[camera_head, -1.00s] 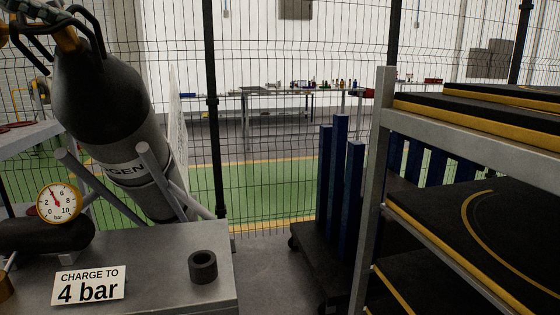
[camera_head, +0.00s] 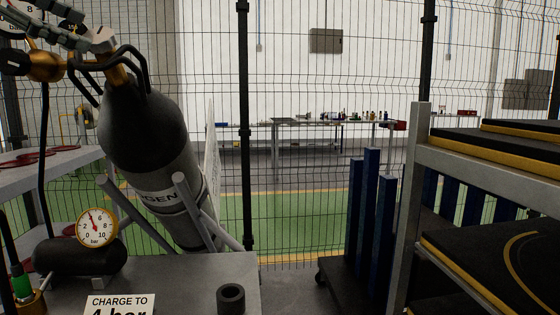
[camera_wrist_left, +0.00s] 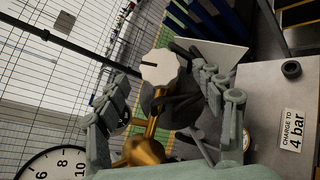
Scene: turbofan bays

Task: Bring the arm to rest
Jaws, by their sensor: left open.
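My left gripper (camera_head: 82,28) is at the upper left of the head view, beside the valve on top of a dark grey gas cylinder (camera_head: 146,130) that leans in a tube cradle. In the left wrist view its two fingers (camera_wrist_left: 165,88) are spread apart. A pale octagonal knob (camera_wrist_left: 160,67) shows between and beyond the fingers, with a brass fitting (camera_wrist_left: 143,152) below it. I cannot tell whether a finger touches the knob. My right gripper is in neither view.
A dial gauge (camera_head: 97,228) and a black ring (camera_head: 231,298) are on the grey bench (camera_head: 180,280), with a "CHARGE TO 4 bar" card (camera_head: 120,304). A mesh fence stands behind. A shelf rack (camera_head: 421,150) and blue posts (camera_head: 372,210) are at right.

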